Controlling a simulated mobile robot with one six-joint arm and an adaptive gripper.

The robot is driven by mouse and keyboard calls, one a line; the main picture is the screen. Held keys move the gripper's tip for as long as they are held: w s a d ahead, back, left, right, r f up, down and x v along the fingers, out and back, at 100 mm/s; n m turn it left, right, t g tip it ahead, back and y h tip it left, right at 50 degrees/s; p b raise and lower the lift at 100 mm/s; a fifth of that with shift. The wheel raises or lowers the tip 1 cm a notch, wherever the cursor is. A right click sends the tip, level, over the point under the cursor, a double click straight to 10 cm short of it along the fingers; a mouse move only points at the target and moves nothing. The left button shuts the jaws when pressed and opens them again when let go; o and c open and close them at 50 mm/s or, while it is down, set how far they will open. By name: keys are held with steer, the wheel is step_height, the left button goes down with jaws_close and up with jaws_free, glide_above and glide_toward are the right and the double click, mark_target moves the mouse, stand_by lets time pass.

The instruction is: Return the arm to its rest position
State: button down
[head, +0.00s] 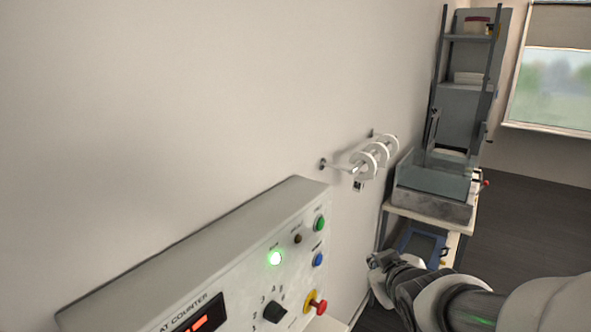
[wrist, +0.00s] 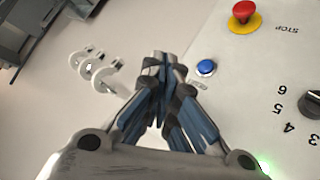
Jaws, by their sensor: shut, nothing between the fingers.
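My gripper (wrist: 160,65) is shut and empty in the wrist view, its dark fingertips together. In the head view my gripper (head: 376,262) is at the lower right, small and partly hidden by my arm. It is just right of the grey control panel (head: 262,218). In the wrist view the panel (wrist: 262,60) lies to the right of my fingers, and its blue button (wrist: 206,67) is close beside the fingertips. No gap or contact between fingers and panel can be made out for certain.
A wall rail (head: 345,170) with white rings (head: 372,157) sticks out beyond the panel. A grey machine (head: 434,190) stands on a table at the back right. The panel has a lit green lamp (head: 275,258), a dial (head: 274,311) and a red stop button (head: 318,305). Dark floor (head: 525,225) is clear.

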steer(key=s+a+f+m+g+b, duration=0.1)
steer(key=s+f+g, duration=0.1)
steer(key=s, duration=0.7)
steer(key=s+a+f+m+g+b, duration=0.1)
steer(key=s+f+m+g+b, duration=0.1)
steer(key=s, duration=0.7)
steer(key=s+a+f+m+g+b, duration=0.1)
steer(key=s+a+f+g, duration=0.1)
steer(key=s, duration=0.7)
steer(key=shift+f+m+g+b, duration=0.3)
steer(key=shift+f+g+b, duration=0.05)
steer(key=shift+f+g, duration=0.15)
stand_by(4.8)
